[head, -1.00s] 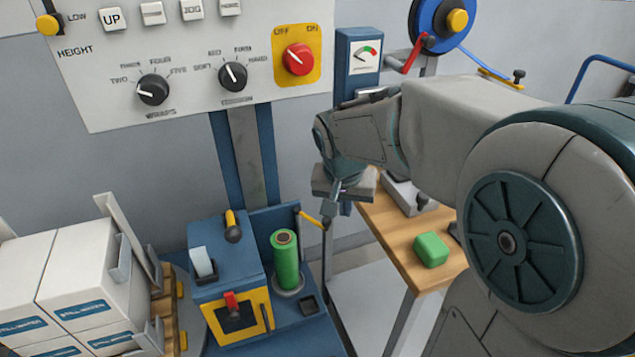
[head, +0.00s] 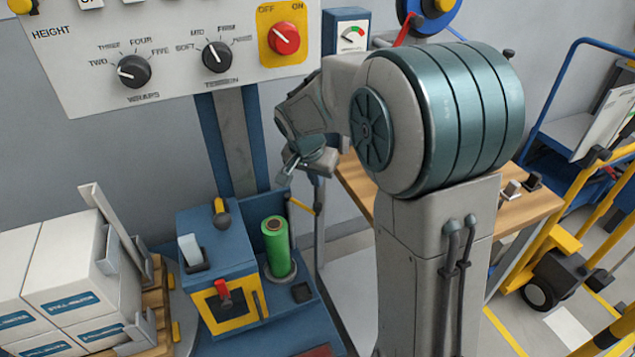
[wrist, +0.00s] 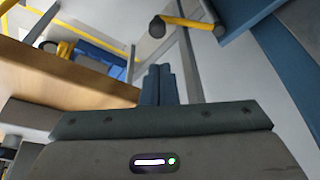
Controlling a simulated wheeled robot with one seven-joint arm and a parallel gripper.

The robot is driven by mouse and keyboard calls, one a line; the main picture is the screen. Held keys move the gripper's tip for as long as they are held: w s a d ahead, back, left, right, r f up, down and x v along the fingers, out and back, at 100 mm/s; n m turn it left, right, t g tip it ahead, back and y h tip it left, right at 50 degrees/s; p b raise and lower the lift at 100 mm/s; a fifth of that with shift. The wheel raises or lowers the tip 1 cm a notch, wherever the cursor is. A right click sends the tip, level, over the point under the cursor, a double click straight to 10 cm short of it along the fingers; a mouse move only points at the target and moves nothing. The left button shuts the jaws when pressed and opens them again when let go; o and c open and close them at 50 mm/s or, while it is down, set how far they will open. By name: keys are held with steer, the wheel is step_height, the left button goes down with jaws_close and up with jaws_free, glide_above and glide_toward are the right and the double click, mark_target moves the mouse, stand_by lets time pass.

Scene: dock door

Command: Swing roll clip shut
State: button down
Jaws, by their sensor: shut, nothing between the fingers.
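The roll clip appears to be the short yellow bar with dark ends (head: 300,205), at the upper right of the green film roll (head: 275,248). It stands apart from the roll and points away to the right. It also shows at the top of the wrist view as a yellow bar (wrist: 188,22). The roll stands upright on the blue machine. My gripper (head: 287,172) is above and behind the roll in the picture, above the bar and seemingly not touching it. Its fingers (wrist: 158,82) are together and empty in the wrist view.
A blue box with a yellow-framed front (head: 232,305) stands left of the roll. White cartons (head: 75,275) sit on a pallet at left. A control panel (head: 190,40) hangs above. A wooden table (head: 355,185) is behind my arm, and a yellow cart (head: 560,250) stands at right.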

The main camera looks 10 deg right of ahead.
steer(key=x, duration=0.8)
steer(key=shift+b, duration=0.4)
steer(key=shift+a+f, duration=0.1)
steer(key=shift+f, duration=0.05)
